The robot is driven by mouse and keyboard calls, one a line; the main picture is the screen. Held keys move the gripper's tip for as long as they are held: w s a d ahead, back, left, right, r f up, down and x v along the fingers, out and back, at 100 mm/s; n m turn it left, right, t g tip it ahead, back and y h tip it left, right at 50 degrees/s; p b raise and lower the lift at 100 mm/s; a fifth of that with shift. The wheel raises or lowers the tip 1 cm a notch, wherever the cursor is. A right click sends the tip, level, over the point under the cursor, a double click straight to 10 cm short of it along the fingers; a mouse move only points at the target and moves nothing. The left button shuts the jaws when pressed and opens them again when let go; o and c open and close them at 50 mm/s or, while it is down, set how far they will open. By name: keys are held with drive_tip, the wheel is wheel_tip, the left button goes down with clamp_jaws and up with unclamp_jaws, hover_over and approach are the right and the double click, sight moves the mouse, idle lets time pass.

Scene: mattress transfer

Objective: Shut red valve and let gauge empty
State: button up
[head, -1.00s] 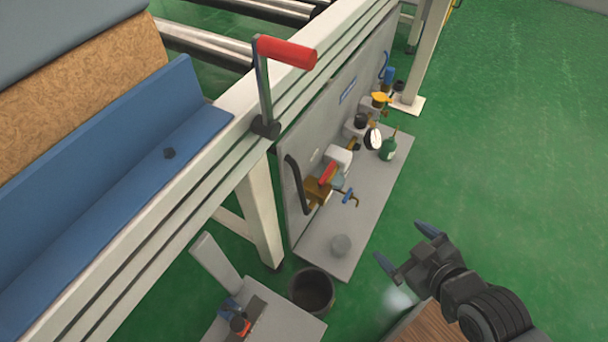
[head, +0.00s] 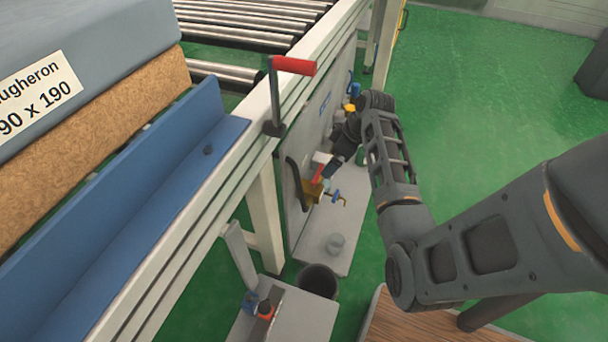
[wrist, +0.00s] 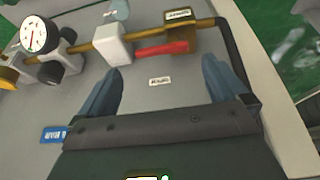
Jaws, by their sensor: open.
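The red valve handle (wrist: 163,48) lies roughly along a brass pipe (wrist: 95,44) on the grey panel in the wrist view. My gripper (wrist: 160,66) is open and empty. Its two blue fingers lie apart below the handle in the picture, one toward each end; I see no contact. The round white gauge (wrist: 37,34) is at the upper left of the wrist view; its reading is too small to tell. In the head view the red handle (head: 317,174) is partly hidden by my gripper (head: 330,172), and my arm hides the gauge.
A blue tap handle (head: 336,195) sits just right of the valve. A clear cup (head: 335,243) stands on the grey base plate (head: 318,225), with a dark bucket (head: 318,280) in front. A black curved pipe (wrist: 237,50) is right of the handle. Green floor lies open at right.

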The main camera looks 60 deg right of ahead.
sight(318, 173)
drive_tip(key=b+x, duration=0.1)
drive_tip(key=x, duration=0.2)
drive_tip(key=w+b+x, duration=0.1)
drive_tip(key=x, duration=0.3)
drive_tip(key=shift+r, duration=0.1)
drive_tip(key=c, duration=1.1)
drive_tip(key=shift+c, duration=0.2)
